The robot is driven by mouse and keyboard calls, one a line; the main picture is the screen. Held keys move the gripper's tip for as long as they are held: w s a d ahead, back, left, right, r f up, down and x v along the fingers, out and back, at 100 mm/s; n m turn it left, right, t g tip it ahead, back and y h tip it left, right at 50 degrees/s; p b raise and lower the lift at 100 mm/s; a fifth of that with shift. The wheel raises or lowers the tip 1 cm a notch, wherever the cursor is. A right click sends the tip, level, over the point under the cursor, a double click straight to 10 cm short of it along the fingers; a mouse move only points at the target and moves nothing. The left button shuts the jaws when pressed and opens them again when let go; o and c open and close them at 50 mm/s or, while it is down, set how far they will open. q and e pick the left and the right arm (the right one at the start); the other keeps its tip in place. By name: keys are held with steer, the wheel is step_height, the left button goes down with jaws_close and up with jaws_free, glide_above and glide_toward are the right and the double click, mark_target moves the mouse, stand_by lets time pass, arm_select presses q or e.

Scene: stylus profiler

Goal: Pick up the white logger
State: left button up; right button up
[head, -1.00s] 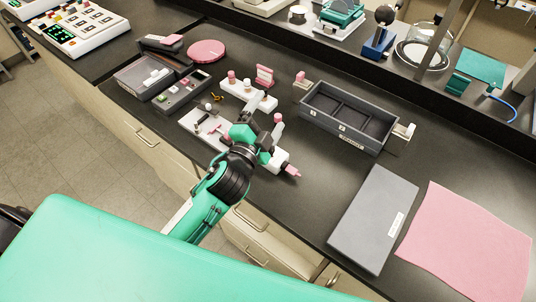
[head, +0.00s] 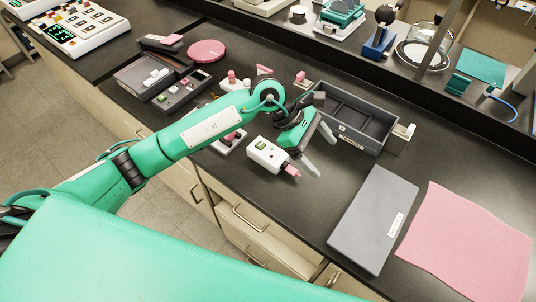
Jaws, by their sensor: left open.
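The white logger (head: 262,153) is a small white box with a green patch on top and a pink end. It lies on the black bench in the middle of the head view. My left gripper (head: 320,150) is open, just right of the logger and above the bench, with its pale fingers apart and nothing between them. The logger's body is in plain view, and I see no finger around it. My right gripper is not in view.
A grey divided tray (head: 376,142) stands behind the gripper. A white plate (head: 229,146) with small parts is partly hidden by my arm. A grey slab (head: 372,222) and pink cloth (head: 468,245) lie right. Bare bench lies between logger and slab.

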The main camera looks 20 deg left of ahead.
arm_select(q)
steer(key=w+a+f+m+y, duration=0.1)
steer(key=w+a+y, duration=0.1)
steer(key=a+y, duration=0.15)
steer(key=w+a+f+y, duration=0.1)
steer(key=w+a+y, duration=0.1)
steer(key=a, duration=0.2)
steer(key=t+y, duration=0.1)
steer(key=y, duration=0.3)
glide_above(268, 150)
steer(key=shift+m, duration=0.3)
step_height(268, 150, down, 7)
steer(key=p, duration=0.3)
steer(key=shift+s+a+f, duration=0.1)
steer(key=shift+f, duration=0.1)
step_height(268, 150, down, 4)
steer(key=p, duration=0.3)
steer(key=shift+s, duration=0.1)
steer(key=shift+f+p, duration=0.3)
steer(key=shift+f, duration=0.35)
steer(key=c, duration=1.2)
steer(key=shift+o, duration=0.2)
